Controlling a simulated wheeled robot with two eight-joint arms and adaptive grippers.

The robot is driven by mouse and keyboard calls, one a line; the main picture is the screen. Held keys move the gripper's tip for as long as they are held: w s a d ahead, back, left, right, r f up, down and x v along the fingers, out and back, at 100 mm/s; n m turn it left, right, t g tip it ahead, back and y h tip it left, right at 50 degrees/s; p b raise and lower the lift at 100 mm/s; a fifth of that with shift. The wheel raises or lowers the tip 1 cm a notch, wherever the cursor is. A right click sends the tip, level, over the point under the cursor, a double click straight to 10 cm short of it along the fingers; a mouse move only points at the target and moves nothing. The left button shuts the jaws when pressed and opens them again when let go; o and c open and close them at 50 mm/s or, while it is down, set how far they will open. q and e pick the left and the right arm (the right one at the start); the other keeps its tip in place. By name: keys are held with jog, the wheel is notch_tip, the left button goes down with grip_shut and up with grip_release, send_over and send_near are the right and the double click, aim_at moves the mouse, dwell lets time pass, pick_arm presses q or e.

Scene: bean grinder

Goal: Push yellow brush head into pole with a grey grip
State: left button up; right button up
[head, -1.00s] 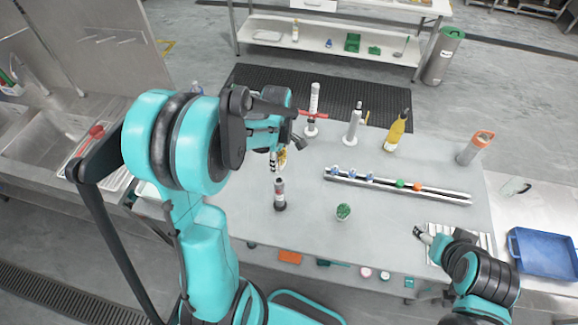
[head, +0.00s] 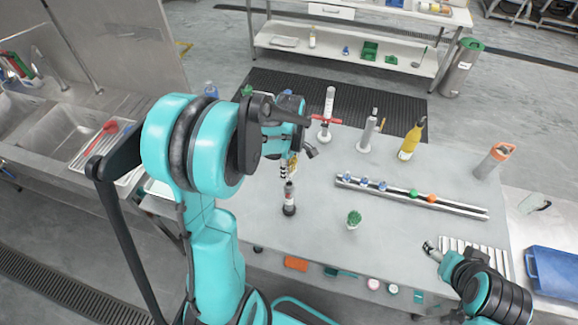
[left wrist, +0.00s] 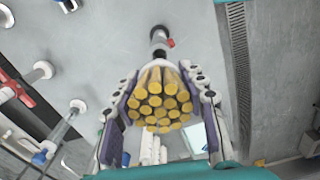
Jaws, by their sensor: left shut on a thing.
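The yellow brush head (left wrist: 160,100) is between the fingers of my left gripper (left wrist: 160,76), its bristles facing the wrist camera. In the head view my left gripper (head: 288,172) is shut on it, and only a little yellow (head: 293,160) shows. The pole with a grey grip (head: 289,199) stands upright on the table, just below the gripper; it also shows in the left wrist view (left wrist: 158,36), just beyond the brush head. I cannot tell whether head and pole touch. My right gripper (head: 430,248) is at the table's right front; its fingers are too small to read.
A stand with a red crosspiece (head: 328,115) is behind my left gripper.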

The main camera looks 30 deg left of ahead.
pick_arm(q)
jog(key=shift+f+b, duration=0.85)
jog(key=shift+f, duration=0.45)
jog(key=shift+b, duration=0.35)
dwell(0.7)
jog(key=shift+f+b, duration=1.65)
jog(key=shift+f, duration=0.1)
jog(key=o, duration=1.2)
jog(key=shift+r, duration=0.1)
notch_tip(320, 180, up, 12)
jog(key=shift+f, duration=0.1)
